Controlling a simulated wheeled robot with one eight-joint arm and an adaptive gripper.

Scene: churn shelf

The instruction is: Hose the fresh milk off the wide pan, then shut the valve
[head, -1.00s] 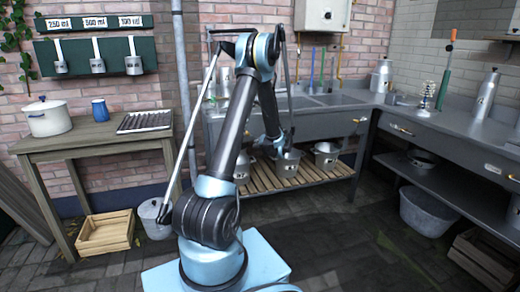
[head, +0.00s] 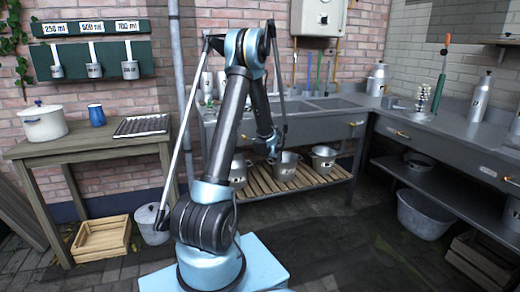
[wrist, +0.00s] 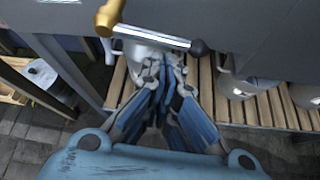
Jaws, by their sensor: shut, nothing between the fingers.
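My gripper (head: 272,152) hangs in front of the sink bench, by the slatted low shelf. In the wrist view its blue fingers (wrist: 167,92) are shut with nothing between them. A brass fitting (wrist: 110,14) with a silver lever and black knob crosses the wrist view beyond the fingers; it may be the valve, and I cannot tell whether it is open or shut. A shallow metal pan (head: 418,161) sits on the right bench's lower shelf; I cannot tell whether it is the wide pan. No milk or hose can be made out.
Metal pots (head: 323,158) stand on the slatted shelf (head: 300,184) under the sink (head: 335,102). A wide grey tub (head: 425,214) stands on the floor at right. A wooden table (head: 85,145) and a crate (head: 102,238) are at left. The middle floor is clear.

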